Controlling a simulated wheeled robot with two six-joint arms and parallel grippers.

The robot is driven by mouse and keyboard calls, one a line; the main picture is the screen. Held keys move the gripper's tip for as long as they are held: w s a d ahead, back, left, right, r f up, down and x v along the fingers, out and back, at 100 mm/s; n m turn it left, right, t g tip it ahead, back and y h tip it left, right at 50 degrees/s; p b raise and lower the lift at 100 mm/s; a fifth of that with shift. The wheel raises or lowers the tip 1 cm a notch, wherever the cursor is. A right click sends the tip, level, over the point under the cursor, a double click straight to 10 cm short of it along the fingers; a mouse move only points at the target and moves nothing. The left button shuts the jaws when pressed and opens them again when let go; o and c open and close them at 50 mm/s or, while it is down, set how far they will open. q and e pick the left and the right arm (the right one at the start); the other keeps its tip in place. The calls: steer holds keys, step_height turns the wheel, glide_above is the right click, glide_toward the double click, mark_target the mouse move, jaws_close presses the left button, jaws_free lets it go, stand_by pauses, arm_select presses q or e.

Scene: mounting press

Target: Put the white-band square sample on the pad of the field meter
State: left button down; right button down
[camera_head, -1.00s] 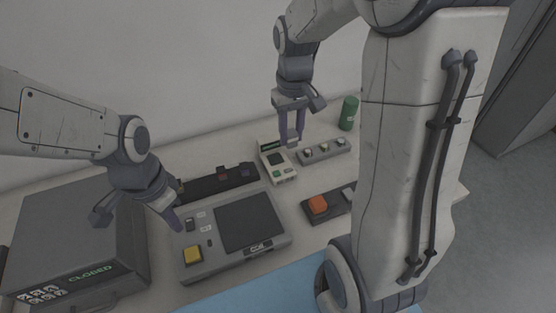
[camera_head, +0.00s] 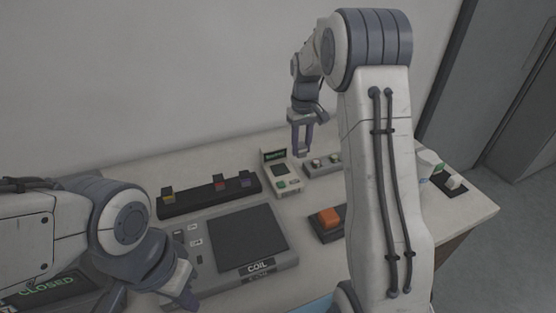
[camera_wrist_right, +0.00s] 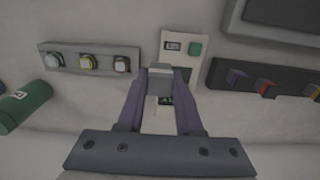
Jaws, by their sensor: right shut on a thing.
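My right gripper (camera_head: 303,147) is shut on a small grey square block, which I take as the white-band square sample (camera_wrist_right: 160,79); its band is not clear. The block is at the fingertips, in front of the field meter (camera_wrist_right: 181,45) in the wrist view. The meter (camera_head: 282,180) is a cream unit with a green button and a lit display. Its dark pad (camera_wrist_right: 184,74) is partly hidden behind the block; contact cannot be told. My left gripper (camera_head: 182,292) is low at the left, by the coil unit; its opening is unclear.
A grey rack (camera_wrist_right: 88,58) with several round pieces stands beside the meter. The coil unit (camera_head: 285,262), an orange button (camera_head: 329,217) and a green cylinder (camera_wrist_right: 22,105) are nearby.

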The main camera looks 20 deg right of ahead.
steer(key=p, duration=0.1)
glide_above(280, 169)
step_height(280, 169, down, 4)
steer(key=shift+r, duration=0.1)
step_height(280, 169, down, 3)
steer(key=shift+f+p, duration=0.15)
steer(key=shift+p, duration=0.35)
steer(key=shift+f, duration=0.45)
steer(key=shift+f, duration=0.1)
steer(key=c, duration=0.6)
jaws_free()
